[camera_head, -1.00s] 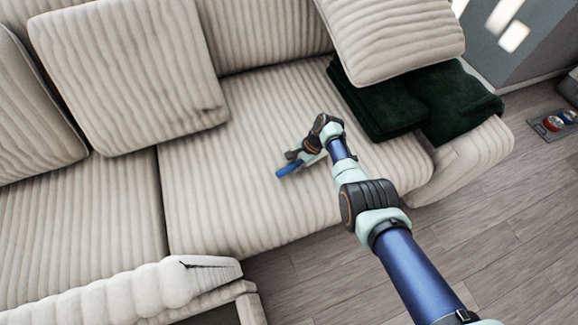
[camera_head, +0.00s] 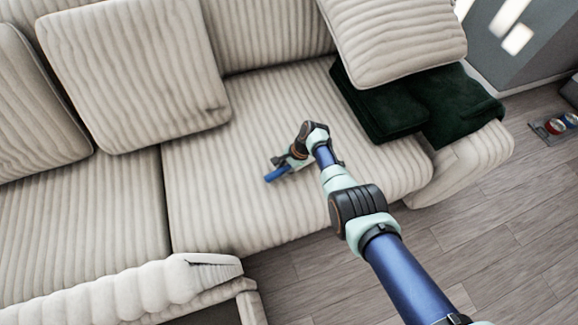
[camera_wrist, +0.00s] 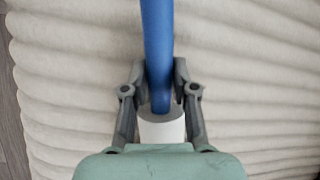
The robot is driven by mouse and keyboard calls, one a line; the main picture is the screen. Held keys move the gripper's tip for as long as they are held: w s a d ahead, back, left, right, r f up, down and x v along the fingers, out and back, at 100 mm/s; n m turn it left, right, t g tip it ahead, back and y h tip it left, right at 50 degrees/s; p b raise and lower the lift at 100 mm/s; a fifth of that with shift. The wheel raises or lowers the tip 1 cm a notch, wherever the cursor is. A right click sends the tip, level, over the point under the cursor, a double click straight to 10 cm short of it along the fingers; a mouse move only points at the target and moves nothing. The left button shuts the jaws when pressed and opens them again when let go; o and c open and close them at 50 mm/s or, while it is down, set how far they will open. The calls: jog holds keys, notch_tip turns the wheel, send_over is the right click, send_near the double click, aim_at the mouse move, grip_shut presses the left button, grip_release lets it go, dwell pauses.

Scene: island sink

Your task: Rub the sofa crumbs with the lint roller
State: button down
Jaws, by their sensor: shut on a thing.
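The lint roller has a blue part (camera_wrist: 158,45) and a white cylinder (camera_wrist: 162,128), both in the wrist view. My gripper (camera_wrist: 159,75) is shut on the blue part, a finger on each side, with the white cylinder close to the palm. In the head view my gripper (camera_head: 284,165) is low over the middle of the right sofa seat (camera_head: 225,200), and the blue end of the roller sticks out to its lower left. I cannot tell whether the roller touches the fabric. I cannot make out any crumbs on the ribbed cream seat.
Cream back cushions (camera_head: 130,75) stand along the sofa's back. A folded dark green blanket (camera_head: 440,105) lies at the right, partly under a tilted cushion (camera_head: 395,40). A sofa arm (camera_head: 130,290) is at the lower left. The seat around my gripper is clear.

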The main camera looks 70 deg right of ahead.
aim_at(270, 174)
jog(key=shift+w+a+f, duration=0.1)
jog(key=shift+w+a, duration=0.55)
jog(key=shift+w, duration=0.1)
jog(key=shift+w+a, duration=0.1)
jog(key=shift+w+a+p, duration=0.35)
jog(key=shift+w+a, duration=0.75)
jog(key=shift+w, duration=0.15)
jog(key=shift+w+a, duration=1.05)
jog(key=shift+w, duration=0.3)
